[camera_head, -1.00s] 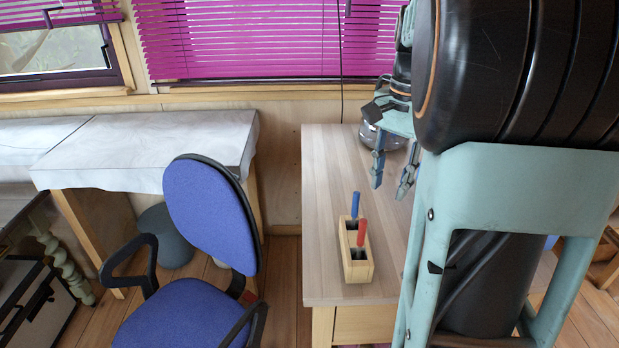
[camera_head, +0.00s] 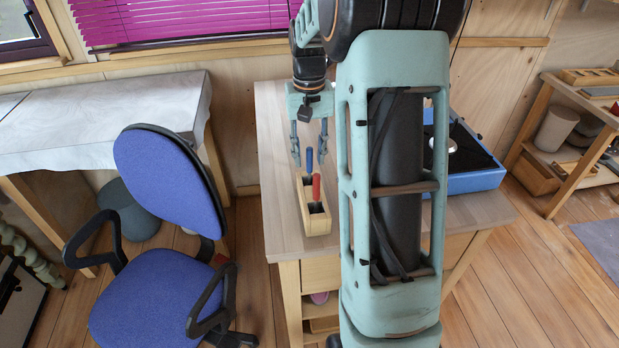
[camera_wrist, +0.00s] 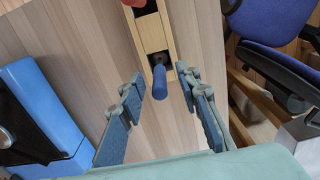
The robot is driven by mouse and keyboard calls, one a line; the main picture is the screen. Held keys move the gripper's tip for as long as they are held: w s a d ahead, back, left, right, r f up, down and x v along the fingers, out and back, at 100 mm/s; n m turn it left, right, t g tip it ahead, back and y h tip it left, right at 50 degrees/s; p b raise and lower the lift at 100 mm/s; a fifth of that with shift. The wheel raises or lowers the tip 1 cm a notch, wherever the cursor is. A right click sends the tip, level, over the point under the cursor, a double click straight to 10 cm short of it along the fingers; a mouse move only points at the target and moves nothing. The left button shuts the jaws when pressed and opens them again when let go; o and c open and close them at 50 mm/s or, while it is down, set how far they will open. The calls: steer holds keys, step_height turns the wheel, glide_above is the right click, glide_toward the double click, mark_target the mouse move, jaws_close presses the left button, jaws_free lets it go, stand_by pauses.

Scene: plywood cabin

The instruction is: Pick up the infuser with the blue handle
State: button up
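The blue-handled infuser (camera_head: 309,160) stands upright in one compartment of a wooden holder (camera_head: 318,224) on the desk; only its handle shows. A red-handled infuser (camera_head: 316,188) stands in the other compartment, nearer the desk's front edge. My gripper (camera_head: 310,162) is open, with its fingers pointing down at the blue handle's end of the holder. In the wrist view the blue handle (camera_wrist: 160,82) lies between and just ahead of the open fingers (camera_wrist: 163,95), touching neither. The red handle (camera_wrist: 134,3) is at the top edge there.
The desk top (camera_head: 272,150) is clear left of the holder. A blue tray (camera_head: 478,182) with dark contents and a shiny round object sits at the right. A blue office chair (camera_head: 168,180) stands left of the desk. A cloth-covered table (camera_head: 150,110) is behind it.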

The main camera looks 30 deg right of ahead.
mark_target(310, 170)
step_height(310, 170, down, 5)
steer(key=shift+w+d+f+p, duration=0.1)
steer(key=shift+w+d+p, duration=0.05)
steer(key=shift+p, duration=0.3)
steer(key=shift+c, duration=0.3)
jaws_close()
